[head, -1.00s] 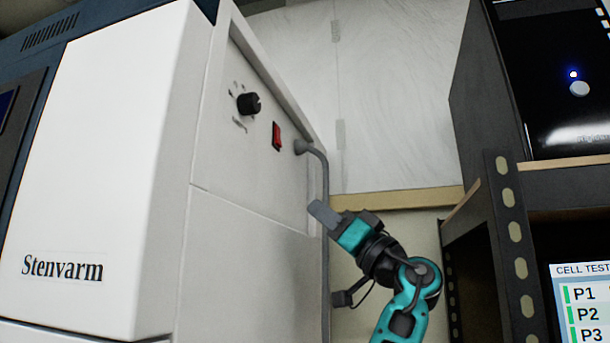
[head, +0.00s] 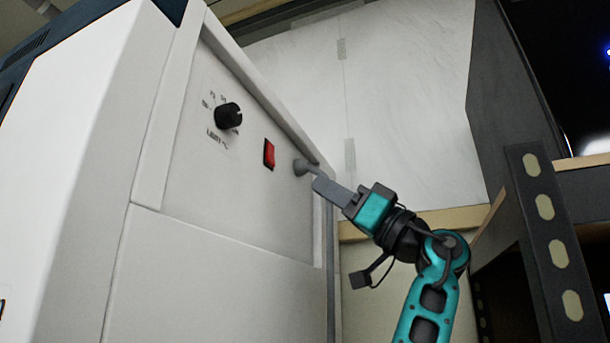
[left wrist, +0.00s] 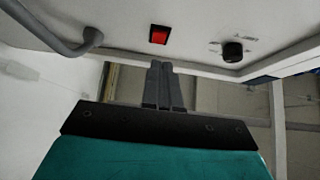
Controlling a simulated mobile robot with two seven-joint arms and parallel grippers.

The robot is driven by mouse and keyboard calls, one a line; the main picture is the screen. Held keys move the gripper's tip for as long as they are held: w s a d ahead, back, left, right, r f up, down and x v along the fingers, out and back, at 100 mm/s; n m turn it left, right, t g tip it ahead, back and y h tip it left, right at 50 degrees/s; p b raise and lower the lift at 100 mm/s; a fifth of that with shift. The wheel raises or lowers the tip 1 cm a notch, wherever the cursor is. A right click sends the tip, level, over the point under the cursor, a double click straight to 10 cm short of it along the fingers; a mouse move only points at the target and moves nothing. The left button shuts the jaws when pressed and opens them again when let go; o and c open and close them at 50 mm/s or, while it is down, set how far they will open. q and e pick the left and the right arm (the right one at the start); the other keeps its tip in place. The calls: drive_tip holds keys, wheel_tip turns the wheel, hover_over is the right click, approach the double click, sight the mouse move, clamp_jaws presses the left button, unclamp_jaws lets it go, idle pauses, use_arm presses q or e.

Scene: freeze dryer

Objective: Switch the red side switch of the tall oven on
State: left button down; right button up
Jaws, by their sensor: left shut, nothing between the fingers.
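The tall oven (head: 225,265) is a white cabinet on the left in the head view. On its side panel is a red rocker switch (head: 269,154), right of a black knob (head: 229,116). The red switch (left wrist: 158,35) and the knob (left wrist: 233,51) also show in the left wrist view. My left gripper (head: 322,186) is shut and empty, to the right of and a little below the switch, apart from it. In the left wrist view its closed fingers (left wrist: 160,70) point toward the panel just below the switch. My right gripper is not in view.
A grey handle bar (head: 303,167) stands off the oven's side close to my left fingertips; it also shows in the left wrist view (left wrist: 75,45). A dark rack with a slotted post (head: 545,235) stands at the right. A pale wall is behind.

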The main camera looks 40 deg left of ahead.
sight(272, 160)
use_arm(q)
drive_tip(key=p+x, duration=0.1)
drive_tip(key=x, duration=0.8)
drive_tip(key=shift+a, duration=0.25)
drive_tip(key=shift+s+a+f+y+b, duration=0.15)
drive_tip(key=shift+a+y+b, duration=0.15)
drive_tip(key=shift+a, duration=0.1)
